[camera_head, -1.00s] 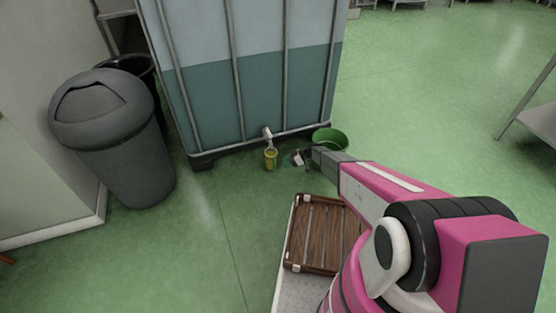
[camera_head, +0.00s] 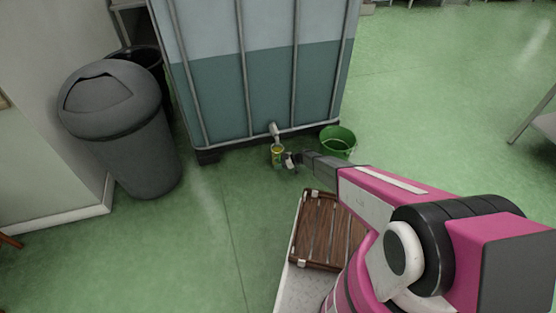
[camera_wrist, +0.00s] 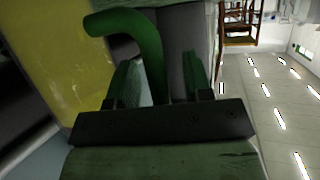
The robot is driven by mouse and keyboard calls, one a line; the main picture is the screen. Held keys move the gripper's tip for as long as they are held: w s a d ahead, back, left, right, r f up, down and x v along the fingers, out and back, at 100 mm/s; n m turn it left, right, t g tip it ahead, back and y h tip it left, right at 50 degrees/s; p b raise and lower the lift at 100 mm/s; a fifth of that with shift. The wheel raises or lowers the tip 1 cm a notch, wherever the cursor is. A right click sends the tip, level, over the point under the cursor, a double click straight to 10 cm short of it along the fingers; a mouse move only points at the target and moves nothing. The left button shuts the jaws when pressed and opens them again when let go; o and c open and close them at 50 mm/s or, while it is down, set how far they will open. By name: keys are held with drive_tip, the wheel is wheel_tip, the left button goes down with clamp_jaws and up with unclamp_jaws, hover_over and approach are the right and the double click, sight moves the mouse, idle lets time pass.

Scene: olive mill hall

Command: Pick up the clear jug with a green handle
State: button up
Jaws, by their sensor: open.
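The jug (camera_head: 277,154) stands on the floor under the tank's tap, small and yellowish in the head view. In the wrist view the jug's yellow body (camera_wrist: 65,50) fills the left side, with its curved green handle (camera_wrist: 150,48) beside it. My gripper (camera_head: 290,160) is right next to the jug on its right side. In the wrist view my gripper (camera_wrist: 158,82) is open, and the lower part of the handle appears between its two fingers. I cannot tell whether a finger touches it.
The large tank (camera_head: 255,90) with its tap (camera_head: 274,130) stands just behind the jug. A green bucket (camera_head: 337,142) is right of my gripper. A grey bin (camera_head: 125,120) stands at the left.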

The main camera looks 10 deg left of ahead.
drive_tip(key=shift+a+f, duration=0.15)
drive_tip(key=shift+a, duration=0.15)
clamp_jaws()
drive_tip(key=shift+r, duration=0.4)
